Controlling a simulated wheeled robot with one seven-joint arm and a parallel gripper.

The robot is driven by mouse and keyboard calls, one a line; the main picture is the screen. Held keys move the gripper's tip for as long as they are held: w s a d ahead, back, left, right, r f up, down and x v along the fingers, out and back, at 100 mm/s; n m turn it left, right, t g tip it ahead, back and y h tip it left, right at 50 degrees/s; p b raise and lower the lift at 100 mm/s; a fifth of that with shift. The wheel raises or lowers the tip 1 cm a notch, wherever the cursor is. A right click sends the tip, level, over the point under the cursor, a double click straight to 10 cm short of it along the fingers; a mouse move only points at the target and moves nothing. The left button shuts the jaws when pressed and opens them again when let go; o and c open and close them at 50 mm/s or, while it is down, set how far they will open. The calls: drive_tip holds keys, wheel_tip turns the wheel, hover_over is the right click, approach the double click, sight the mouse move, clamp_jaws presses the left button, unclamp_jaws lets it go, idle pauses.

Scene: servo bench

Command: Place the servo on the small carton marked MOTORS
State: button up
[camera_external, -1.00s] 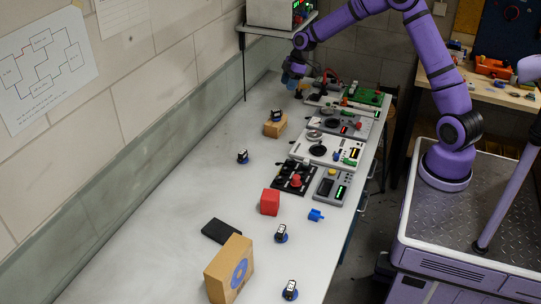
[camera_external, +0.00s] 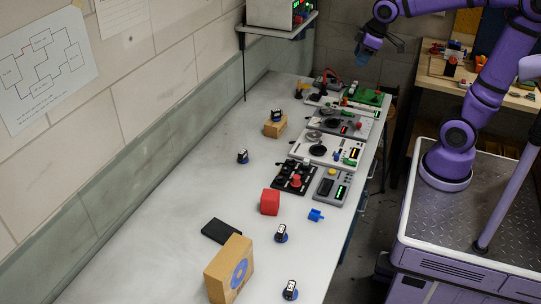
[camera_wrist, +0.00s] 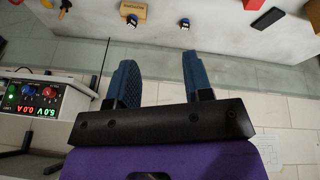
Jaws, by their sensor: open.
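A small brown carton (camera_external: 275,129) stands on the bench near the wall. It also shows in the wrist view (camera_wrist: 133,10), with dark lettering too small to read surely. Similar servos stand on the bench by the wall (camera_external: 242,157), mid-bench (camera_external: 281,234) and at the front (camera_external: 290,290). My gripper (camera_external: 362,58) is raised over the far right of the bench, well apart from the carton. Its blue fingers (camera_wrist: 155,82) are open and empty.
A power supply (camera_wrist: 38,98) sits on a wall shelf left of my gripper. A large carton (camera_external: 221,270), black box (camera_external: 220,231), red block (camera_external: 270,202) and blue part (camera_external: 316,215) stand nearer. Devices, including a grey meter (camera_external: 331,188), line the right edge. The bench's left middle is clear.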

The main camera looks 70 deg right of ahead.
drive_tip(key=s+a+m+t, duration=0.1)
drive_tip(key=s+m, duration=0.2)
drive_tip(key=s, duration=1.3)
drive_tip(key=shift+s+f, duration=0.15)
drive_tip(key=shift+f, duration=0.25)
